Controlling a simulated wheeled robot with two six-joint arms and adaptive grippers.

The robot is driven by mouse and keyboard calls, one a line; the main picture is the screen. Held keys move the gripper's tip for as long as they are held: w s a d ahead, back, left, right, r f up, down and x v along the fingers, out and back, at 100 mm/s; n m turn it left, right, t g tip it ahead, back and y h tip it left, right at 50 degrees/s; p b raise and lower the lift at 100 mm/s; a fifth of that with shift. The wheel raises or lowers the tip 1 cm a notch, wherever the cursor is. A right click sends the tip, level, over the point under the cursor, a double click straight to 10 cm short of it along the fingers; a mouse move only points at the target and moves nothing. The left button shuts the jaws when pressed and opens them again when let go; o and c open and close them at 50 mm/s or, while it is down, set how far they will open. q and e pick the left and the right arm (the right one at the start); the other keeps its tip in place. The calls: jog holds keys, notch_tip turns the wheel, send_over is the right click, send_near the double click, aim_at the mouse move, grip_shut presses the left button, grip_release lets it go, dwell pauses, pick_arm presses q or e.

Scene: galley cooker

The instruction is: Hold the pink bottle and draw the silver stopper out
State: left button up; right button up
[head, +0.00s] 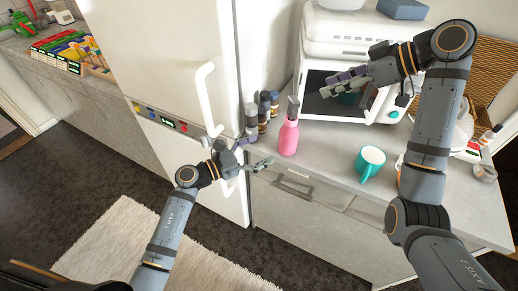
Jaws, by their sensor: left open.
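The pink bottle (289,138) stands upright on the grey counter, near its front edge. The silver stopper (294,106) sits in the top of the bottle. My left gripper (256,153) is open and empty, just left of the bottle at the counter's front edge. Its fingers point toward the bottle and look apart from it. My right gripper (328,85) is above and to the right of the stopper, in front of the white oven. Its fingers point left toward the stopper and look clear of it. The gap between them is hard to judge from this angle.
Dark-capped jars (263,112) stand left behind the bottle, beside the white fridge (160,60). A white oven (310,82) stands behind the bottle. A teal mug (364,170) stands to the right on the counter (325,155). Counter between bottle and mug is clear.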

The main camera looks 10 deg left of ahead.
aim_at(280, 140)
pick_arm(q)
jog(key=x, duration=1)
jog(key=shift+w+d, duration=0.15)
jog(key=shift+d, duration=0.05)
jog(key=shift+c, duration=0.2)
jog(key=c, duration=1.5)
jog(key=shift+o, duration=0.2)
